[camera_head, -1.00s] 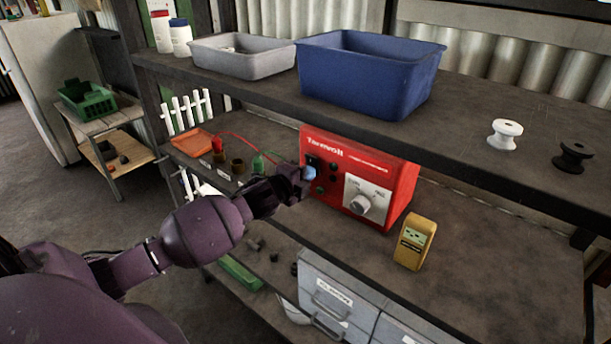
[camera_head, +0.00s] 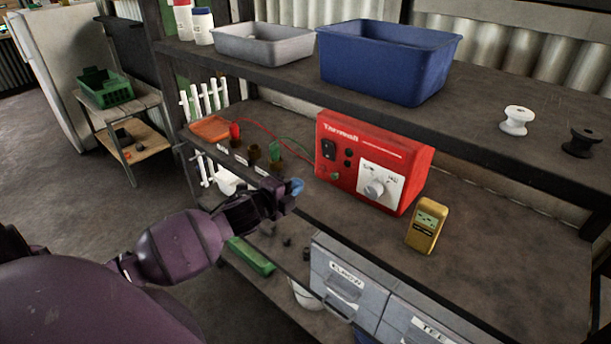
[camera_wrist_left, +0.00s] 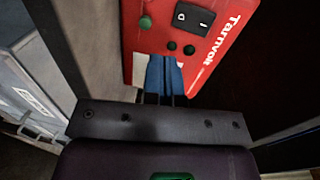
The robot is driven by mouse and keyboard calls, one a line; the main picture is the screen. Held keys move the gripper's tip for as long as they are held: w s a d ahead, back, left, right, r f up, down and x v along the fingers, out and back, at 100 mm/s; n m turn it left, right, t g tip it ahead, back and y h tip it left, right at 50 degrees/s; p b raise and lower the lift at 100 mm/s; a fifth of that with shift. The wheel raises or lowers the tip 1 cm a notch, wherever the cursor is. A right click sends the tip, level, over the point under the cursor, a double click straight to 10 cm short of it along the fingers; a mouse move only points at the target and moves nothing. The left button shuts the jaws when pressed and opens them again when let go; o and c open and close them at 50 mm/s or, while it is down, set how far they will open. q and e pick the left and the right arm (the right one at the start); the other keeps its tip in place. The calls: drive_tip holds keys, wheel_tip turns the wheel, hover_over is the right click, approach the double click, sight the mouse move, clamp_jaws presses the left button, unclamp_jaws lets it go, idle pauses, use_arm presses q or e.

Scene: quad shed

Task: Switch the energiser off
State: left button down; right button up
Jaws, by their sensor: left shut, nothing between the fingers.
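The energiser is a red box (camera_head: 352,150) marked "Tarmvolt" on the shelf below the blue bin, with a white dial plate (camera_head: 379,187) on the right of its front. A black rocker switch (camera_head: 329,150) sits on the left of its front; the left wrist view shows the switch (camera_wrist_left: 194,18) with its two marks. My left gripper (camera_head: 297,187) is in front of and below the box, apart from it. Its blue fingertips (camera_wrist_left: 165,75) are together with nothing between them. My right gripper is not in view.
A yellow meter (camera_head: 427,226) stands right of the energiser. Red and green leads run left to terminals beside an orange tray (camera_head: 209,128). The upper shelf holds a blue bin (camera_head: 388,65), a grey bin (camera_head: 264,45) and two spools. Grey drawers (camera_head: 345,285) are below.

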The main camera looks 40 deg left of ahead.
use_arm(q)
drive_tip(key=shift+s+a+f, duration=0.1)
drive_tip(key=shift+s+f, duration=0.05)
drive_tip(key=shift+s, duration=0.55)
drive_tip(key=shift+s+f, duration=0.15)
drive_tip(key=shift+s, duration=0.5)
